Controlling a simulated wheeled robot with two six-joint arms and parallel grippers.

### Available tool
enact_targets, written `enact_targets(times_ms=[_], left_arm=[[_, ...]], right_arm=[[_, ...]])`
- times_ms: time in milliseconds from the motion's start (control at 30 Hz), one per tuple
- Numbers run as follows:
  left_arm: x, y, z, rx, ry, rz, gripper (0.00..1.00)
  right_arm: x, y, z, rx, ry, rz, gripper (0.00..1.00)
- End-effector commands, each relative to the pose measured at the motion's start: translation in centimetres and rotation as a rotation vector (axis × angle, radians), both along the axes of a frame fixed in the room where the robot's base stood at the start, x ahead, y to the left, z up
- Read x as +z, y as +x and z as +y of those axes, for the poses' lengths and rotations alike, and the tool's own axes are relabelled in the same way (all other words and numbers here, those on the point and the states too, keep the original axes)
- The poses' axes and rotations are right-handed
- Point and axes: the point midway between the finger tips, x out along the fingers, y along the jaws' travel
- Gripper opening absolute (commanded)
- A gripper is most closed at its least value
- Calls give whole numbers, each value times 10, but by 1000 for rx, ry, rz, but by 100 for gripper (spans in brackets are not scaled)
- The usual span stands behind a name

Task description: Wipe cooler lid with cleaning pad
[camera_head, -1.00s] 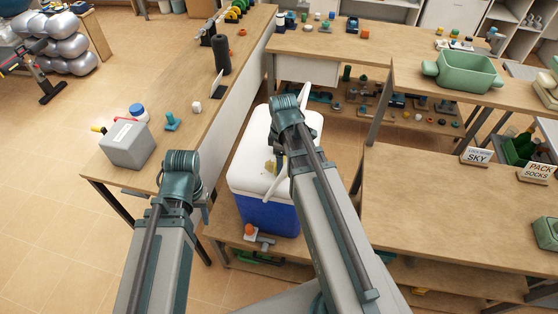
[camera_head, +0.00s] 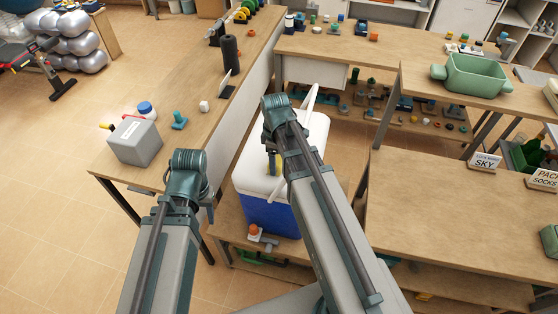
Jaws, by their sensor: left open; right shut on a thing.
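The cooler has a white lid (camera_head: 254,178) and a blue body (camera_head: 268,216), and stands on a low wooden shelf between the benches. A white handle sticks up at its right. My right gripper (camera_head: 273,158) points down over the lid, shut on a small yellowish cleaning pad (camera_head: 275,168), mostly hidden by the fingers and arm. The pad appears at or just above the lid; contact cannot be told. My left gripper (camera_head: 209,208) is open and empty left of the cooler, beside the left bench's edge, its fingers mostly hidden behind its wrist.
The left bench (camera_head: 195,135) holds a grey box (camera_head: 135,141), a blue-capped jar and small parts. The right bench (camera_head: 450,215) stands close to the cooler. A green tub (camera_head: 470,76) sits behind it. An orange-topped item (camera_head: 254,230) lies before the cooler.

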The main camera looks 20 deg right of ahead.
Motion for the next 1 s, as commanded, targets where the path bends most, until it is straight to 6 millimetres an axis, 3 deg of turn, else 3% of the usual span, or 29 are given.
enact_targets(times_ms=[500,1000], left_arm=[[1,0,0,0,0,0,50],[-2,0,0,0,0,0,50]], right_arm=[[1,23,33,2,3,-2,29],[-2,26,27,-1,-2,-2,29]])
